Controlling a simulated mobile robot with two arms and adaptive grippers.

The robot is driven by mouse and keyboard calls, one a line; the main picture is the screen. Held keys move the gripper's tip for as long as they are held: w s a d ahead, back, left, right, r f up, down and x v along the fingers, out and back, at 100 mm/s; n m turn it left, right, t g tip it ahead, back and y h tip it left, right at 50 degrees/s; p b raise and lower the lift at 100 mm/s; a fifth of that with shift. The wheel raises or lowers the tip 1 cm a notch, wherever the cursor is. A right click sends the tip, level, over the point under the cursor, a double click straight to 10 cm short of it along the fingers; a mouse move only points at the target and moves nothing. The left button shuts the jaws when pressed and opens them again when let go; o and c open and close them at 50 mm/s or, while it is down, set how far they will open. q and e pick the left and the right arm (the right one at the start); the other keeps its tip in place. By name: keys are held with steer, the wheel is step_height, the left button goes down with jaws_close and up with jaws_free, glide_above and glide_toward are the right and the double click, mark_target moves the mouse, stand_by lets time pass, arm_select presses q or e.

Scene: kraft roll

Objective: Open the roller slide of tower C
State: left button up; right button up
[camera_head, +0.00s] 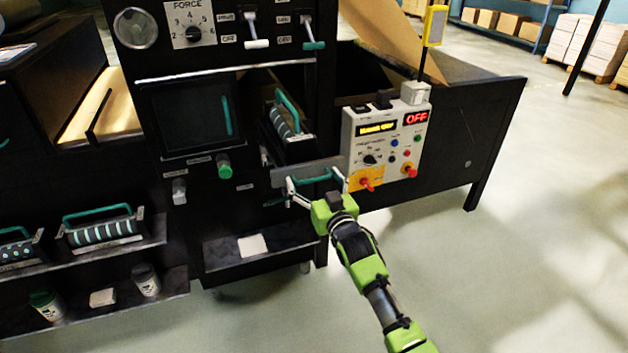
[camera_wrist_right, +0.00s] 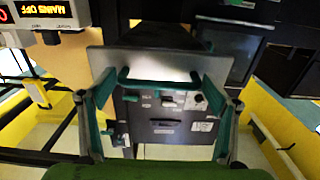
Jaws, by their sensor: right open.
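The roller slide's grey front plate (camera_head: 292,172) with its teal handle (camera_head: 315,179) is at the lower right of the black machine tower in the head view. My right gripper (camera_head: 317,186) is at this handle, its fingers open and spread to either side. In the right wrist view the plate (camera_wrist_right: 150,64) and the handle (camera_wrist_right: 124,76) lie between and beyond the open fingers (camera_wrist_right: 160,95). I cannot tell whether the fingers touch the handle. A striped roller cassette with a teal grip (camera_head: 288,118) shows behind and above the plate. My left gripper is not in view.
A control box (camera_head: 385,145) with red and yellow knobs and an "OFF" display stands close right of the slide. A shelf at the left holds more roller cassettes (camera_head: 100,230). A lower tray holds a white pad (camera_head: 252,245). The floor at the right is clear.

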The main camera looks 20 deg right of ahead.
steer(key=shift+o, duration=0.4)
steer(key=s, duration=1.2)
steer(key=shift+d, duration=0.25)
steer(key=s+a+f+g, duration=0.1)
steer(key=s+f+g, duration=0.2)
steer(key=f, duration=1)
steer(key=s+f+g, duration=0.2)
steer(key=s+f, duration=0.1)
steer(key=f, duration=0.9)
steer(key=s+f+n+g, duration=0.1)
steer(key=s+f+g, duration=0.1)
steer(key=s+f, duration=0.45)
steer(key=s+f+g, duration=0.2)
steer(key=s+f, duration=0.2)
steer(key=f, duration=0.5)
steer(key=s+f+g, duration=0.2)
steer(key=s+f, duration=0.4)
steer(key=s, duration=0.6)
steer(key=s+f+g, duration=0.3)
steer(key=s+f, duration=0.3)
steer(key=s, duration=0.6)
steer(key=s+d+f+n+g, duration=0.1)
steer(key=s+f+g, duration=0.2)
steer(key=s+f, duration=0.4)
steer(key=s, duration=0.6)
steer(key=shift+h, duration=0.3)
